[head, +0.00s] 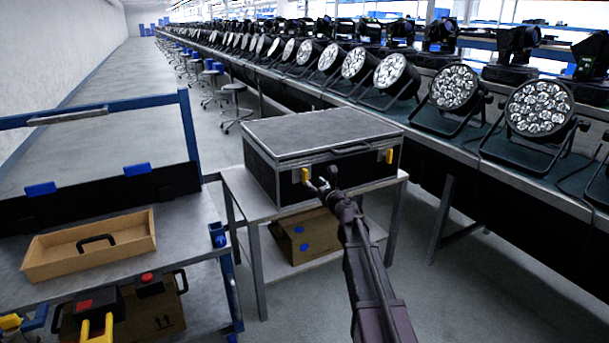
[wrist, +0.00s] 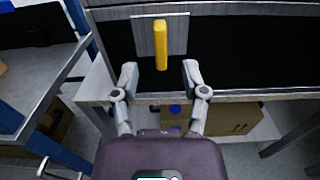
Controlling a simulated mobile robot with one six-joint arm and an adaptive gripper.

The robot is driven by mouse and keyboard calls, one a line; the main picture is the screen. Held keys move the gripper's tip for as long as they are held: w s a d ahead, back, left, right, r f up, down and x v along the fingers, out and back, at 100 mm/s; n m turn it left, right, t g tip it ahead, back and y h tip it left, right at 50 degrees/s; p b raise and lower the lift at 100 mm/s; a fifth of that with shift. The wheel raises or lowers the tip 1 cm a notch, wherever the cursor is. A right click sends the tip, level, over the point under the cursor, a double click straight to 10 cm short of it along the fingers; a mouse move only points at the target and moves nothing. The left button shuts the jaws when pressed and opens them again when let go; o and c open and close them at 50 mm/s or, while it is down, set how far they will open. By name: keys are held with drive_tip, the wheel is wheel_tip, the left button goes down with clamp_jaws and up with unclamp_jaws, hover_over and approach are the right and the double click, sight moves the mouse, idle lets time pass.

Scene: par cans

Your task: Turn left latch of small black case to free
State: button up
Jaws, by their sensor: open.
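The small black case (head: 270,185) stands shut on a light table, with metal edges and a grey lid. Its left latch (head: 305,175) is a yellow handle on the front face. In the wrist view the left latch (wrist: 161,45) hangs upright on a grey plate. The right latch (head: 389,156) is also yellow and upright, near the right end of the front. My gripper (head: 322,186) is in front of the case by the left latch. In the wrist view my gripper (wrist: 160,72) is open, its fingers on either side of the latch's lower end, with gaps on both sides.
A cardboard box (head: 305,236) with blue dots sits on the shelf under the case. A blue-framed cart at the left holds a wooden tray (head: 90,245). A long bench of par lights (head: 540,108) runs along the right.

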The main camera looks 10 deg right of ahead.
sight(306, 175)
drive_tip(key=x, duration=0.8)
drive_tip(key=shift+s, duration=0.1)
clamp_jaws()
